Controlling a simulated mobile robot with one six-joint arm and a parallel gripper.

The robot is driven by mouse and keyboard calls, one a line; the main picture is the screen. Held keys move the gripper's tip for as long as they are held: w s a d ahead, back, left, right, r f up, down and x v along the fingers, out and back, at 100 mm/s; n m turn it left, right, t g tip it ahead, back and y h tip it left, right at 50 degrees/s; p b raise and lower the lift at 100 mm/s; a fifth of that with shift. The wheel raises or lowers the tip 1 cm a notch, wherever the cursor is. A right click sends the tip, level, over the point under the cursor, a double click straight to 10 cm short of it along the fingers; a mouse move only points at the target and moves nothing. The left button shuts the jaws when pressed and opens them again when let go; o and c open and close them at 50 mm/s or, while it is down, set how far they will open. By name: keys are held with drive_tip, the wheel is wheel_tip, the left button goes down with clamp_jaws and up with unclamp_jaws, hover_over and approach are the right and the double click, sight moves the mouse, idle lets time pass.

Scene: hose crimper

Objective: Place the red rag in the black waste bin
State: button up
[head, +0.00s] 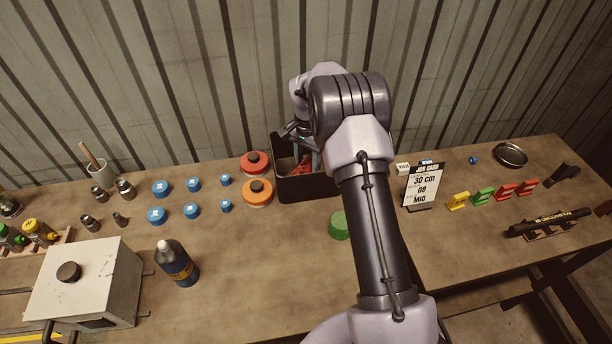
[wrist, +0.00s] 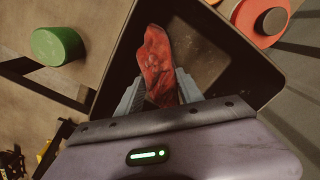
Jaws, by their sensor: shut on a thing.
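The red rag (wrist: 155,62) hangs between the two fingers of my gripper (wrist: 158,88) in the wrist view. My gripper is shut on it. The black waste bin (wrist: 250,65) lies beneath, and the rag shows against the bin's open inside, within its rim. How deep the rag hangs I cannot tell. In the head view the bin (head: 291,190) stands at the back of the bench, and my arm covers its right part. My gripper (head: 305,160) shows there partly, at the bin's mouth, with a little of the red rag near it.
Two orange-red round pieces (head: 257,192) stand just left of the bin. A green cylinder (head: 339,225) stands in front of it. A job card (head: 422,186) stands to the right. Several blue caps (head: 160,188) lie further left. The front middle of the bench is clear.

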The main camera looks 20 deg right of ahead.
drive_tip(key=shift+f+b, duration=0.55)
drive_tip(key=shift+f, duration=2.4)
drive_tip(key=o, duration=1.2)
